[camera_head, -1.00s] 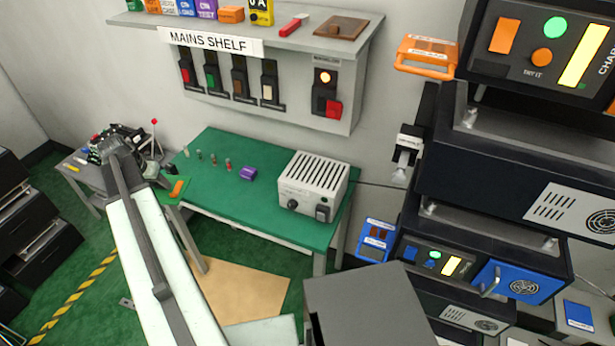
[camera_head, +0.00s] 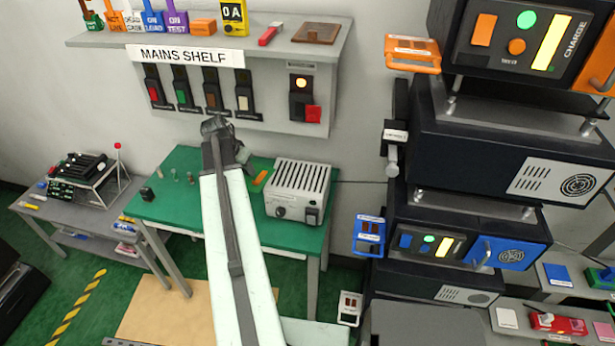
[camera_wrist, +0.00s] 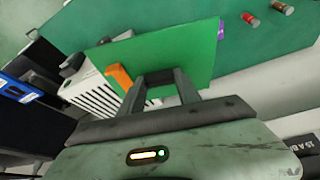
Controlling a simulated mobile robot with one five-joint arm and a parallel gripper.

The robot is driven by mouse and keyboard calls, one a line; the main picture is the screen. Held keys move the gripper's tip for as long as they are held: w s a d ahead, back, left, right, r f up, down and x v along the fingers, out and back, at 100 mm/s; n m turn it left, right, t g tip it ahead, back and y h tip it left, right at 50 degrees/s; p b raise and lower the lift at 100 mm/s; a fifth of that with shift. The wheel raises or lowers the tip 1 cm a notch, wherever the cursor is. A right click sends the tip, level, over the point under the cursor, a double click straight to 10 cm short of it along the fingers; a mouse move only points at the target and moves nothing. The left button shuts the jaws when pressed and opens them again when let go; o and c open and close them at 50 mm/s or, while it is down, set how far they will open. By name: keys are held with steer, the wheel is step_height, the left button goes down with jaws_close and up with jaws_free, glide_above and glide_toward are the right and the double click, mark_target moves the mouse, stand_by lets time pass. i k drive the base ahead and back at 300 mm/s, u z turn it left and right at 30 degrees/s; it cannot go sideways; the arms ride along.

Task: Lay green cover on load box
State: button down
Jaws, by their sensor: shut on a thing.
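The load box (camera_head: 297,193) is a pale grey box with a slotted top, standing on the green table. The green cover (camera_wrist: 178,52) is a flat green panel with an orange tab (camera_wrist: 119,76) at one edge. My gripper (camera_wrist: 161,78) is shut on the cover. In the wrist view the cover overlaps part of the load box (camera_wrist: 92,97), whose slots show beside and below it. In the head view the orange tab (camera_head: 260,177) shows just left of the box; the cover blends with the table and my arm partly hides it. I cannot tell its height above the box.
The green table (camera_head: 180,212) has small pegs at its left. The mains shelf (camera_head: 215,90) with switches is on the wall behind. A stack of dark units with a blue door (camera_head: 508,253) stands at right. A grey side table (camera_head: 75,220) is at left.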

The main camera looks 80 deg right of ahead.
mark_target(299, 176)
steer(key=k, duration=1.1)
steer(key=u, duration=0.35)
